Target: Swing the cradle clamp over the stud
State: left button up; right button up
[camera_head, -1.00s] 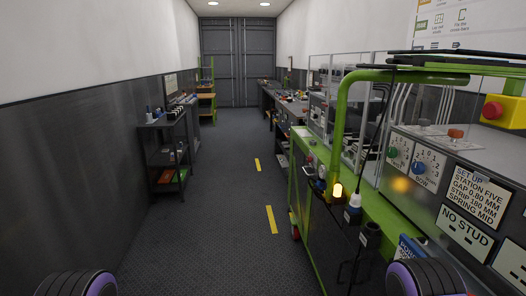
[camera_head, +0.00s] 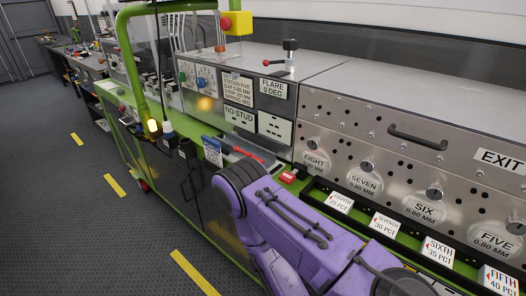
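A small upright clamp-like fitting with a black top and a red-tipped side lever (camera_head: 289,55) stands on the grey machine top, above the "FLARE 0 DEG" label. I cannot tell whether it is the cradle clamp. No stud can be made out. A "NO STUD" sign (camera_head: 240,117) is on the machine's front. My purple arm, likely the right one, reaches in from the lower right, in front of the machine. Neither gripper shows.
The machine's steel front has numbered stations, including a plate marked SEVEN (camera_head: 365,182). White percentage cards, one marked SIXTH (camera_head: 437,252), line the green ledge below. Dark floor (camera_head: 80,225) is open at left.

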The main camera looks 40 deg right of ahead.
aim_at(236, 149)
jog(key=z, duration=1.05)
jog(key=i, duration=0.4)
jog(key=z, duration=0.3)
jog(key=k, duration=0.5)
jog(key=u, duration=0.75)
jog(key=i, duration=0.65)
jog(key=z, duration=1.05)
